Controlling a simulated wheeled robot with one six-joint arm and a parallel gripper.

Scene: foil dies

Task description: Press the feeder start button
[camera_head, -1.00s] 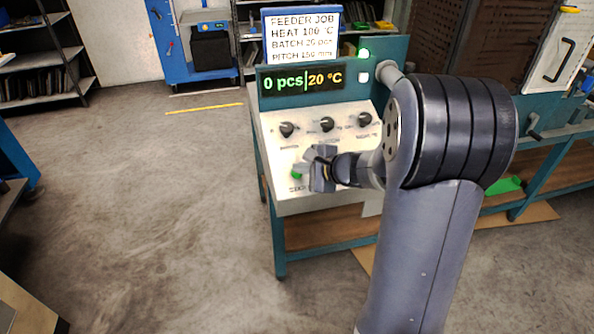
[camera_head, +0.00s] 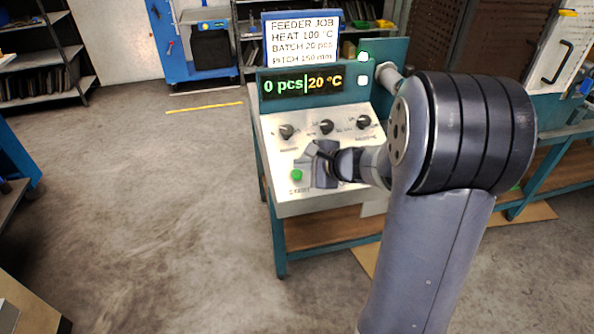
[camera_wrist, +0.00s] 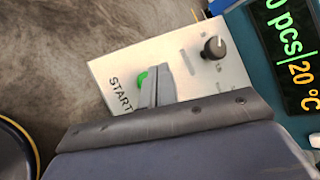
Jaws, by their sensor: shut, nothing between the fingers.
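The green start button (camera_head: 296,175) sits at the lower left of the sloped white control panel (camera_head: 272,150). In the wrist view the green button (camera_wrist: 143,79) shows beside the word START, partly hidden behind my fingers. My gripper (camera_head: 312,152) is above the panel, just right of and above the button in the head view. Its fingers (camera_wrist: 158,82) are together and hold nothing. I cannot tell whether the fingertips touch anything. The display (camera_head: 303,84) reads "0 pcs" and "20 °C".
Several black knobs (camera_head: 287,132) line the panel's upper part, close to my gripper. A sign (camera_head: 301,38) reading FEEDER JOB, HEAT 100 °C, BATCH 20 pcs stands behind the display. The floor left of the panel is clear.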

